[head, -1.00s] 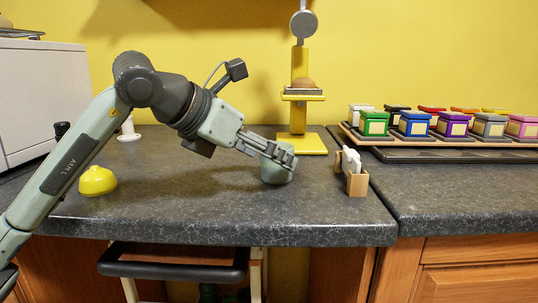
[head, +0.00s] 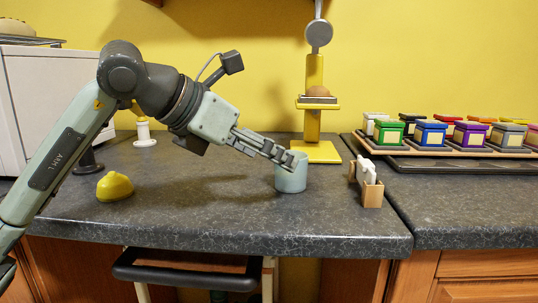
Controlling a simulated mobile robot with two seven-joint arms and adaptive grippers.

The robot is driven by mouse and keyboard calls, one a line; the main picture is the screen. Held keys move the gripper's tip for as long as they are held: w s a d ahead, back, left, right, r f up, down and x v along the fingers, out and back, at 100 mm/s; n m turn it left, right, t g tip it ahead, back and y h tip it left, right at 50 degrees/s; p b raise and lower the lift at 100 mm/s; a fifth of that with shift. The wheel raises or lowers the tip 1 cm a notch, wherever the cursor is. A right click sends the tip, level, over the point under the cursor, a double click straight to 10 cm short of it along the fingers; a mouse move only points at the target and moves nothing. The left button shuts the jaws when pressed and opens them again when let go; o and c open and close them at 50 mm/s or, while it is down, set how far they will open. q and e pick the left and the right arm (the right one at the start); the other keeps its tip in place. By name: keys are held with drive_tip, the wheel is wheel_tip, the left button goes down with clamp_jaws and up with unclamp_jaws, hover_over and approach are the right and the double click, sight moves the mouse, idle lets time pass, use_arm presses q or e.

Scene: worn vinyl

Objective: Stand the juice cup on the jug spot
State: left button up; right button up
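The juice cup, a pale blue-green cup (head: 291,182), stands upright on the dark counter in front of the yellow stand (head: 316,153). My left gripper (head: 290,160) reaches in from the left, its fingertips overlapping the cup's upper left rim in this view. I cannot tell whether the fingers touch the cup or how far apart they are. They hide part of the rim. I cannot make out a marked jug spot. My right gripper is not in view.
A yellow lemon-like piece (head: 114,187) lies on the counter at left. A small wooden holder with white pieces (head: 371,193) stands right of the cup. Several coloured boxes sit on a tray (head: 443,151) at back right. The counter's front edge is near.

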use_arm(q)
drive_tip(key=shift+s+a+r, duration=0.25)
drive_tip(key=shift+s+a, duration=0.05)
drive_tip(key=shift+r, duration=0.1)
drive_tip(key=v, duration=1.2)
